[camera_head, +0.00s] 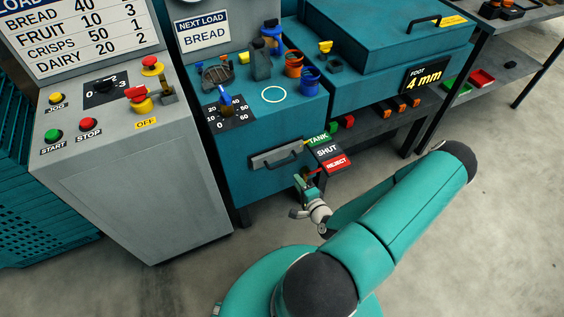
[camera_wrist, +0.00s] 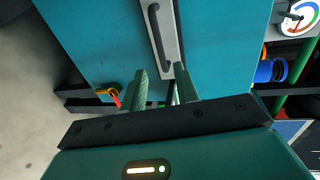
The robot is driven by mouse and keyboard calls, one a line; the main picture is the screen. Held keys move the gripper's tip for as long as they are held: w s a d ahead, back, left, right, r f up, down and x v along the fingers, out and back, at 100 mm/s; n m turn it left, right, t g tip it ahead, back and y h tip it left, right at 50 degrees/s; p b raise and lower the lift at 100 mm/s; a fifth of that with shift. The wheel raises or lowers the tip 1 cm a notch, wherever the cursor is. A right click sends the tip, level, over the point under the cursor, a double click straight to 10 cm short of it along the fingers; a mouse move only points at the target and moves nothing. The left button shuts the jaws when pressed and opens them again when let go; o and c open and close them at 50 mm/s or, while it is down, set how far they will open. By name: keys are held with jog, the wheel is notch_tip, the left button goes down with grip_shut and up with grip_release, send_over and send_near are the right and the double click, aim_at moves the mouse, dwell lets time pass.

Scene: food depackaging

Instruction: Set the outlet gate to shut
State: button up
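The outlet gate's label plate sticks out at the right corner of the teal machine, with a green TANK (camera_head: 318,140), a white SHUT (camera_head: 327,151) and a red REJECT (camera_head: 337,163) field. A thin red piece (camera_head: 312,171), perhaps the gate lever, shows beside the REJECT field; my gripper partly hides it. A red and yellow piece (camera_wrist: 113,96) shows left of the fingers in the wrist view. My gripper (camera_head: 303,183) is just below the plate, in front of the machine. In the wrist view its two fingers (camera_wrist: 162,85) are apart with nothing between them.
A grey panel with a black bar handle (camera_head: 277,158) is on the machine front, close to my gripper; the handle (camera_wrist: 158,40) also shows ahead of the fingers. A grey control cabinet (camera_head: 145,190) stands left. A shelf (camera_head: 375,135) is right. The floor in front is clear.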

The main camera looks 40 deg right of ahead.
aim_at(284, 164)
jog(key=x, duration=1.2)
jog(key=shift+w+f, duration=0.1)
jog(key=shift+w, duration=0.1)
grip_shut()
jog(key=shift+s, duration=0.1)
